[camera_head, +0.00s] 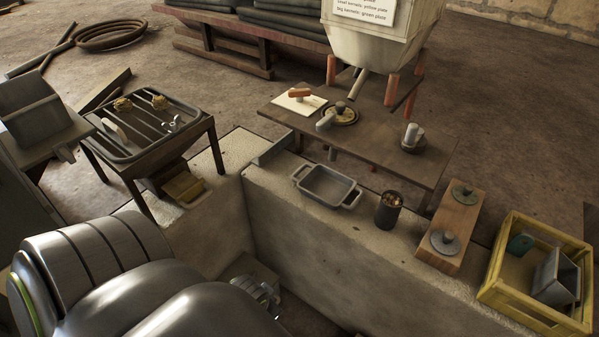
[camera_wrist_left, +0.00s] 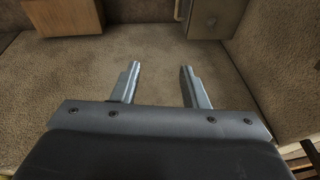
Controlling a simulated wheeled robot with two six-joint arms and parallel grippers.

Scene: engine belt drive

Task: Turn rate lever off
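I cannot make out for sure which part is the rate lever. A reddish-brown handle (camera_head: 299,92) lies over a pale plate on the low dark table (camera_head: 385,150) below the hopper. It may be a lever, but its setting is too small to read. In the left wrist view my left gripper (camera_wrist_left: 160,84) is open, with its two fingers well apart. Nothing is between them but a bare brown surface behind. In the head view my large grey arm fills the lower left, and a small metal part (camera_head: 258,290) beyond it is unclear. My right gripper is not in view.
A grey pan (camera_head: 326,186), a dark can (camera_head: 388,209) and a wooden block with two metal discs (camera_head: 455,222) stand on the concrete ledge. A yellow crate (camera_head: 510,292) is at right. A slotted tray table (camera_head: 150,123) stands left. The hopper (camera_head: 380,40) is behind.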

